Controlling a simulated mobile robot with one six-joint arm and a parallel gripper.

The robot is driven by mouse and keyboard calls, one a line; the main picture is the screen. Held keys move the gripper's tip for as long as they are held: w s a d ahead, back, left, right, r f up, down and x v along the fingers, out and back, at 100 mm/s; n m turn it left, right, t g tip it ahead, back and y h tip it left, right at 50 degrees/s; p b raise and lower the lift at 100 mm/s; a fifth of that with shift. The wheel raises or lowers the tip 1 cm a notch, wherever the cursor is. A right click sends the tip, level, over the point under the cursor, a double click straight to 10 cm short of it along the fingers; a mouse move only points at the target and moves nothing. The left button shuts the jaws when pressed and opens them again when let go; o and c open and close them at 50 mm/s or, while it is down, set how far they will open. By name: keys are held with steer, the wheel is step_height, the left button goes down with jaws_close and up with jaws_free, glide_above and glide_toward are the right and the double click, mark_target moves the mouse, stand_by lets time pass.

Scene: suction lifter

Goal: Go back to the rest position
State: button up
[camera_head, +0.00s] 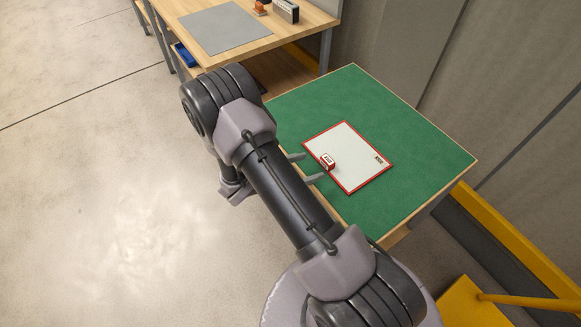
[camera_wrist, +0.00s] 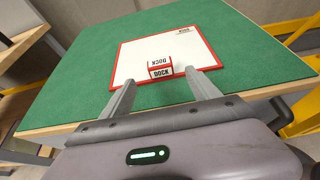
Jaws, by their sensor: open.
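My gripper (camera_head: 306,167) is open over the near left edge of the green table. In the wrist view, my gripper's (camera_wrist: 162,82) two fingers point toward a small red and white block (camera_wrist: 160,68) marked DOCK, with a gap between each finger and the block. The block (camera_head: 327,161) sits on a white board with a red border (camera_head: 350,140), near the board's left edge. The board lies flat on the green table top (camera_head: 420,155). My arm hides part of the table's near left side in the head view.
A wooden workbench (camera_head: 270,33) with a grey mat (camera_head: 225,28) and small items stands at the back. A blue bin (camera_head: 186,55) is under it. A yellow step and rail (camera_head: 480,300) are at the lower right. The concrete floor (camera_head: 90,200) on the left is clear.

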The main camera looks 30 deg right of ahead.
steer(key=w+p+v, duration=0.1)
steer(key=v, duration=0.7)
steer(key=s+a+r+m+g+y+b, duration=0.1)
steer(key=s+r+m+g+y, duration=0.2)
steer(key=r+m, duration=0.4)
steer(key=s+a+r+m+y+b, duration=0.1)
steer(key=s+a+r+m+y, duration=0.1)
steer(key=s+r+m+y, duration=0.45)
steer(key=s+a+r+m+t+y+b, duration=0.2)
steer(key=s+a+r+m+t+y, duration=0.3)
steer(key=a+r+m, duration=0.5)
step_height(320, 180, up, 3)
steer(key=s+t, duration=0.2)
steer(key=shift+s+a+r+t+y, duration=0.25)
steer(key=shift+t+y, duration=0.05)
steer(key=shift+y, duration=0.05)
